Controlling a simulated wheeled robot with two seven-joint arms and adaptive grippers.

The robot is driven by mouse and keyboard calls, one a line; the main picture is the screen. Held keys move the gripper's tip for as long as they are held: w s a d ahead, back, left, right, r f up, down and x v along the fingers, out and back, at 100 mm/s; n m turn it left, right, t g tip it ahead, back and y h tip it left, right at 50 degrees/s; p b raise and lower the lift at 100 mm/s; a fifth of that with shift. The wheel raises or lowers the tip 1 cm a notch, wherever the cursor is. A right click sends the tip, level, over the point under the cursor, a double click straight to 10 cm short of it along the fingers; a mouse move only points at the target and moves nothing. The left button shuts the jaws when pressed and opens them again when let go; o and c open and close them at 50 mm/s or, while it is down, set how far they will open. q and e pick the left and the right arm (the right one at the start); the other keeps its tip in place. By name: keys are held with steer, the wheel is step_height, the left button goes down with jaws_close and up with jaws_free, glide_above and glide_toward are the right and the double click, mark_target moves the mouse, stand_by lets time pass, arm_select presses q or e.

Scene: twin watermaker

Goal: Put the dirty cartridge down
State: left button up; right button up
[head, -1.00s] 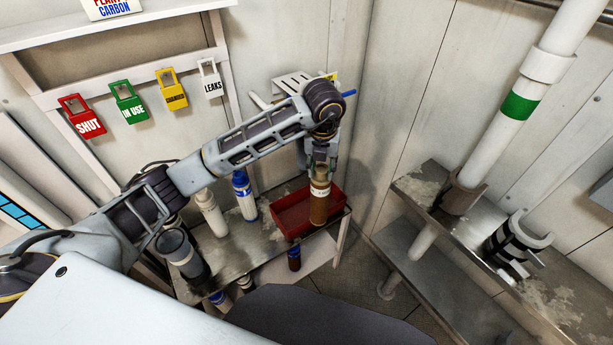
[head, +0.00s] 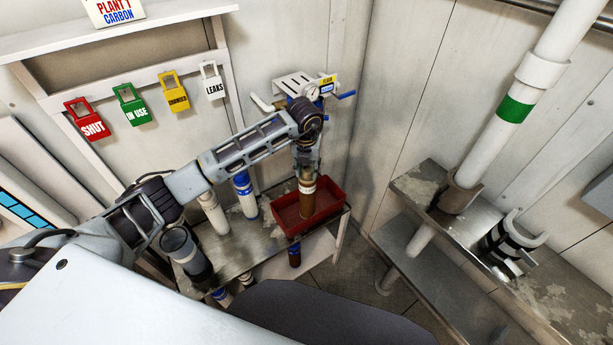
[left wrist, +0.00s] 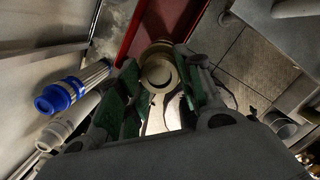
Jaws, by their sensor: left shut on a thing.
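The brown, dirty cartridge (head: 306,197) hangs upright in my left gripper (head: 307,167). The gripper is shut on the cartridge's top end. The cartridge is over the red tray (head: 329,211), with its lower end in front of or within the tray's left part; I cannot tell if it touches the tray floor. In the left wrist view the cartridge's round pale top (left wrist: 157,72) sits between the green-padded fingers, and the red tray wall (left wrist: 137,30) shows beyond it. My right gripper is not in view.
On the metal bench (head: 234,262), a blue-capped cartridge (head: 245,195), a white cartridge (head: 213,213) and a grey cup-like vessel (head: 186,253) stand left of the tray. A gauge unit (head: 312,91) is on the wall behind. Another brown-and-blue item (head: 294,255) is below the bench top.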

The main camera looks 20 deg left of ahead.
mark_target(306, 177)
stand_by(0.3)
arm_select(q)
step_height(306, 177, down, 4)
steer(key=shift+f+p, duration=0.1)
steer(key=shift+p, duration=0.3)
steer(key=shift+w+a+f, duration=0.15)
steer(key=shift+f, duration=0.25)
steer(key=o, duration=1)
steer(key=shift+c, duration=0.2)
steer(key=shift+r, duration=0.2)
steer(key=r, duration=0.3)
steer(key=s+r+b, duration=0.1)
steer(key=r, duration=0.5)
steer(key=shift+s+r, duration=0.25)
steer(key=shift+r, duration=0.1)
steer(key=shift+s+r+b, duration=0.2)
steer(key=shift+r+b, duration=0.1)
steer(key=shift+r, duration=0.7)
